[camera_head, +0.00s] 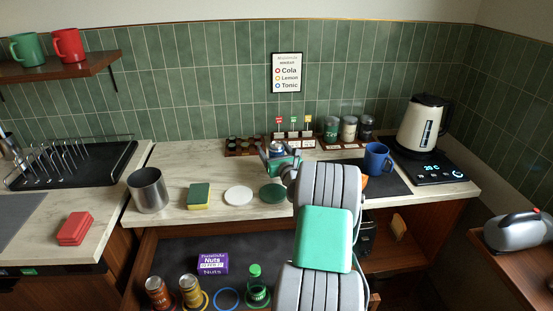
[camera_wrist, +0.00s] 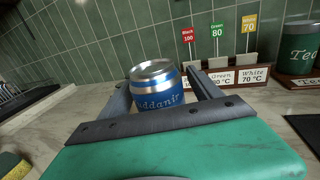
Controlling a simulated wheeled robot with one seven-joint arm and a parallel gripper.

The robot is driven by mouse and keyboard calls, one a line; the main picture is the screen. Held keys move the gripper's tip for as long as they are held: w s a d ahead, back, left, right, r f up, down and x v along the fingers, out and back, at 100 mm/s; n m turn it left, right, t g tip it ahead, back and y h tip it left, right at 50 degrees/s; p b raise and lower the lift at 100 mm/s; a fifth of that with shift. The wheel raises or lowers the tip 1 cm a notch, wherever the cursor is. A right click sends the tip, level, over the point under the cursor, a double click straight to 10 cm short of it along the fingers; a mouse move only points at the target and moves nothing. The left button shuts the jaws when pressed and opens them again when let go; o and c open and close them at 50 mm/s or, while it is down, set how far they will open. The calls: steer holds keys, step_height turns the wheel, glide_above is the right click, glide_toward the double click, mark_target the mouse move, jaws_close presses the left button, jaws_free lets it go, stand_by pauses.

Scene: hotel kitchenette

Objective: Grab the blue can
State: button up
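The blue can (camera_wrist: 158,92) has a silver top and white lettering. In the wrist view it stands between the two fingers of my gripper (camera_wrist: 160,85), close to both, with a slight gap on the right. In the head view the can (camera_head: 278,147) shows as a small blue and silver top between the spread fingers of my gripper (camera_head: 280,154), above the back of the counter. The fingers look open around it. The can's lower part is hidden by my gripper, so I cannot tell whether it touches the counter.
A rack with tea labels (camera_head: 293,141) is behind and right of the can, with several canisters (camera_head: 348,129) further right. A blue mug (camera_head: 378,158) and a kettle (camera_head: 422,124) stand right. A sponge (camera_head: 198,196), white coaster (camera_head: 238,195) and metal cup (camera_head: 148,189) are left.

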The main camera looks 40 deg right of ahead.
jaws_close()
stand_by(0.6)
